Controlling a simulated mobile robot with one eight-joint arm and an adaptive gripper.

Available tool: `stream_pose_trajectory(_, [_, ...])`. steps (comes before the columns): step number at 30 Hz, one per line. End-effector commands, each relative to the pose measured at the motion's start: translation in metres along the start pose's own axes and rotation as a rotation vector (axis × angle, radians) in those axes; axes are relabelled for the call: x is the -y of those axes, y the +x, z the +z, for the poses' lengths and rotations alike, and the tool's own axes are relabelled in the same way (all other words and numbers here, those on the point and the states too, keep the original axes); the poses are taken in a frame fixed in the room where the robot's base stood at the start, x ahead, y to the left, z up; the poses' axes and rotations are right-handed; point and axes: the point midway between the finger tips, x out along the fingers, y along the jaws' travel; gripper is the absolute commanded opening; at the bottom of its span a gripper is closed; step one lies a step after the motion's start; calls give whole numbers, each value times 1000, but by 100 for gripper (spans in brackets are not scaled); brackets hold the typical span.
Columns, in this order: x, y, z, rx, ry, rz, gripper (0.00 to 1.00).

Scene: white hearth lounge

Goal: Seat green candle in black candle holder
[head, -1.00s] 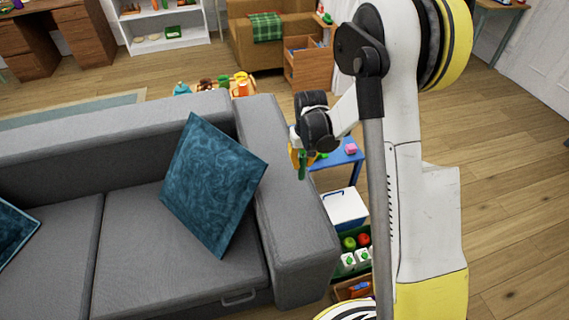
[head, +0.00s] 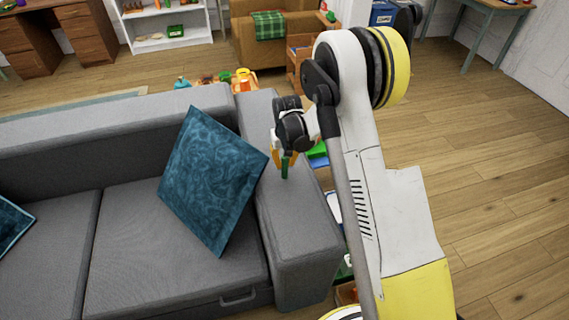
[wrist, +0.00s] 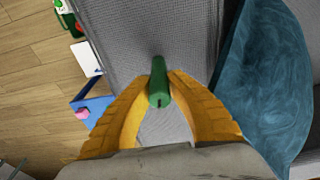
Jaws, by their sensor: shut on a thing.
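My gripper (head: 285,162), with orange fingers, is shut on the green candle (head: 284,169) and holds it over the sofa's right armrest in the head view. In the wrist view the green candle (wrist: 159,84) stands out between the two orange fingers (wrist: 160,95), with the grey sofa fabric behind it. The candle hangs roughly upright in the head view. I cannot make out a black candle holder in either view.
The grey sofa (head: 160,255) with a teal cushion (head: 213,180) lies under and left of my gripper. Wooden floor (head: 480,200) is open at the right.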

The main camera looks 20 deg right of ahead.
Motion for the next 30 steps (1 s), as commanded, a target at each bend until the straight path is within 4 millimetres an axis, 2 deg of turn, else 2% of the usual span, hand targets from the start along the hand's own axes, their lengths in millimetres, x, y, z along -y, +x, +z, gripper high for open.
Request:
stream_pose_trajectory(4, [0, 4, 0, 0, 0, 0, 0])
stream_pose_trajectory(5, [0, 4, 0, 0, 0, 0, 24])
stream_pose_trajectory(6, [0, 3, 0, 0, 0, 0, 36])
stream_pose_trajectory(17, [0, -2, 0, 0, 0, 0, 37])
stream_pose_trajectory(20, [0, -15, 0, 0, 0, 0, 37])
stream_pose_trajectory(30, [0, -91, 0, 0, 0, 0, 37])
